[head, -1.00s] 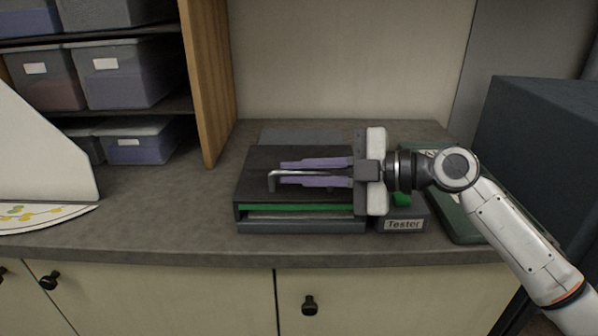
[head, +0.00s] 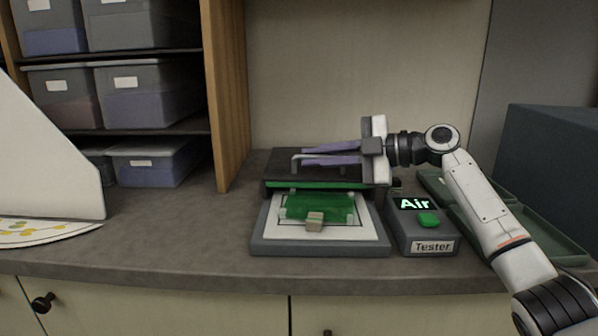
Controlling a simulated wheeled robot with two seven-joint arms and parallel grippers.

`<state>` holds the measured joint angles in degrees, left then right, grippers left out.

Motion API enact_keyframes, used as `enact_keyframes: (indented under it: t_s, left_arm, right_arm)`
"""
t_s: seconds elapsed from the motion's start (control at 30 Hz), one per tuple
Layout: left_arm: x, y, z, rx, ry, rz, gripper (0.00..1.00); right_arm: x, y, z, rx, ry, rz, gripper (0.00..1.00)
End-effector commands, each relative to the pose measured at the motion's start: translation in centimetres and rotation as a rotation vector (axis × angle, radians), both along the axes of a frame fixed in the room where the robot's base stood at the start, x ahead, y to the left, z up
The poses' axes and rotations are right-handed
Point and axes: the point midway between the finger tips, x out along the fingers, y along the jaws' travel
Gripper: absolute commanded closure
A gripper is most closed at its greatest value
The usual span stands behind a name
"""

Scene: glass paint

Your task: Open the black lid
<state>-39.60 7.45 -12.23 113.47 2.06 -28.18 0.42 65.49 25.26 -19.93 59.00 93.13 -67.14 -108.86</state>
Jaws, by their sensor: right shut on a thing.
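The black lid (head: 285,165) is raised at its front and tilted up toward the back, with a green strip along its underside. The box base (head: 262,248) lies below it with its front part uncovered. Inside are a white bed, a green pane (head: 318,205) and a small beige block (head: 315,221). My right gripper (head: 305,157) comes in from the right, its purple fingers shut on the lid's metal handle (head: 297,162). The lid hides the rear of the base. My left gripper is not in view.
A grey tester (head: 425,235) with a lit "Air" display and green button stands right of the base. A green tray (head: 545,235) lies farther right under my arm. A white panel (head: 45,160) stands at left. The counter left of the base is clear.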

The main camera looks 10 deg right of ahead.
Motion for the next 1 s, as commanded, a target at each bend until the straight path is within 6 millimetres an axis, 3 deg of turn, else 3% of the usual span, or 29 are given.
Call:
enact_keyframes:
  t_s: [0.3, 0.77, 0.8, 0.83, 1.0]
  left_arm:
    - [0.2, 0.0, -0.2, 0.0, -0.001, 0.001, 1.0]
    - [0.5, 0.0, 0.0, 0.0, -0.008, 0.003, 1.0]
    - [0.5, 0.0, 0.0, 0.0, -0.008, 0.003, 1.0]
    - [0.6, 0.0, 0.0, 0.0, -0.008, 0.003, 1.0]
    - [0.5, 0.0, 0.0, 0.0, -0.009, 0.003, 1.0]
  right_arm:
    - [2.2, -0.9, 0.1, 0.0, -0.002, -0.009, 1.0]
    - [2.5, -1.1, 0.1, -0.003, -0.004, -0.011, 1.0]
    - [2.5, -1.1, 0.1, -0.003, -0.004, -0.011, 0.87]
    - [2.5, -1.1, 0.1, -0.003, -0.004, -0.011, 0.83]
    - [2.5, -1.1, 0.1, -0.002, -0.003, -0.009, 0.83]
